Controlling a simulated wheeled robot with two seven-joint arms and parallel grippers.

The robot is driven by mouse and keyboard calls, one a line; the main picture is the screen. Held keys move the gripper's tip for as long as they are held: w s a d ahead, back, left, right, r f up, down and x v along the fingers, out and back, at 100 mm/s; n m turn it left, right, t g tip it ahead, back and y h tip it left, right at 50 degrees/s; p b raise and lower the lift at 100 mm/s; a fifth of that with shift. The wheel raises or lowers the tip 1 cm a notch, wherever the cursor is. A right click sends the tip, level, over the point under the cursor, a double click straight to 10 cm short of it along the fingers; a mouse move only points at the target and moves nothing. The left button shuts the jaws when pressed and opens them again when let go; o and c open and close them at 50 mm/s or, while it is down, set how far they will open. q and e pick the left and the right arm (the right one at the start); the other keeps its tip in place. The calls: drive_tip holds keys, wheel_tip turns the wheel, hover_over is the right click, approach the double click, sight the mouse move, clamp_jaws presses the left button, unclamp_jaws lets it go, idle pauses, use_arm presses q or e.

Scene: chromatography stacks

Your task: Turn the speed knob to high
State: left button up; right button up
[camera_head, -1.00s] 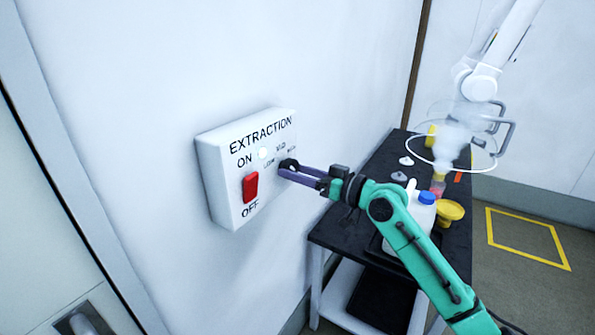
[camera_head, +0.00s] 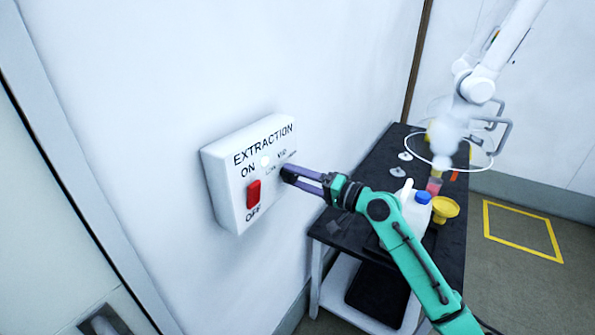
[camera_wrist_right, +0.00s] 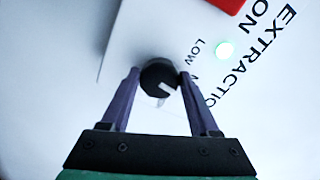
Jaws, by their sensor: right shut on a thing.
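The white extraction control box (camera_head: 222,190) is on the wall in the head view, with a red ON/OFF switch (camera_head: 253,194) and LOW and MID lettering. My right gripper (camera_head: 289,173) reaches its right side. In the right wrist view, the round black speed knob (camera_wrist_right: 158,74) sits between the two purple fingers of my right gripper (camera_wrist_right: 158,84), which is shut on it. The lettering beyond the M is partly hidden by that finger. My left gripper is out of view.
A small light (camera_head: 265,161) glows on the box. To the right, a dark table (camera_head: 378,205) holds a white jug with a blue cap (camera_head: 423,197) and a yellow funnel (camera_head: 445,208). A white extraction arm (camera_head: 480,88) hangs above, with vapour below it.

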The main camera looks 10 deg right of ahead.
drive_tip(key=shift+r+m+p, duration=0.2)
drive_tip(key=shift+m+p, duration=2.85)
drive_tip(key=shift+m, duration=2.15)
drive_tip(key=o, duration=1.4)
drive_tip(key=shift+f, duration=0.1)
drive_tip(key=shift+c, duration=0.2)
drive_tip(key=b+v, duration=0.6)
drive_tip(key=v, duration=0.8)
drive_tip(key=shift+s+d+b, duration=0.2)
drive_tip(key=shift+b, duration=0.1)
